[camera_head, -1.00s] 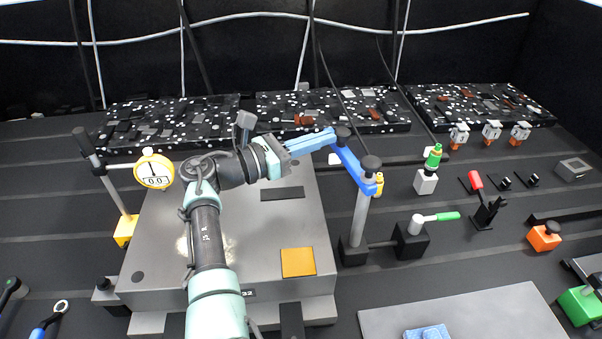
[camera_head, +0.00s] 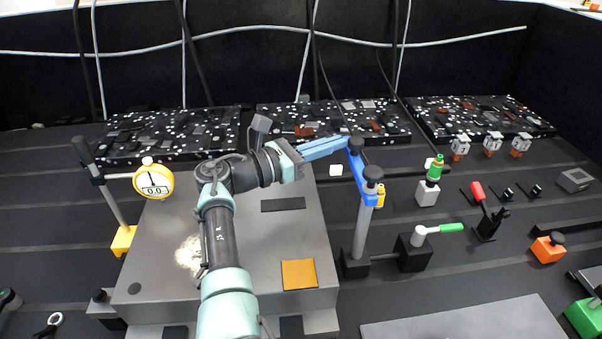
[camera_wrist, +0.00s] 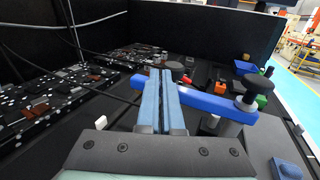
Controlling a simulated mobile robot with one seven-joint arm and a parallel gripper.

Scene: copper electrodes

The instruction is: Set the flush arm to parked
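The flush arm appears to be the blue bar (camera_head: 361,175) on top of a grey post (camera_head: 362,225). It has a black knob at each end; the far end points toward the back. It also shows in the wrist view (camera_wrist: 210,102), running across beneath my fingers. My gripper (camera_head: 347,143) has long light-blue fingers, side by side with only a thin dark line between them (camera_wrist: 160,75). Their tips are at the far end of the bar, beside its black knob (camera_wrist: 175,68). I cannot tell whether they touch it. Nothing shows held between them.
A grey plate with an orange square (camera_head: 299,273) lies under my arm. A dial gauge (camera_head: 153,182) stands at left. A green-topped bottle (camera_head: 434,170), a green-handled lever (camera_head: 438,230) and a red-handled clamp (camera_head: 482,200) stand right of the post. Speckled black panels line the back.

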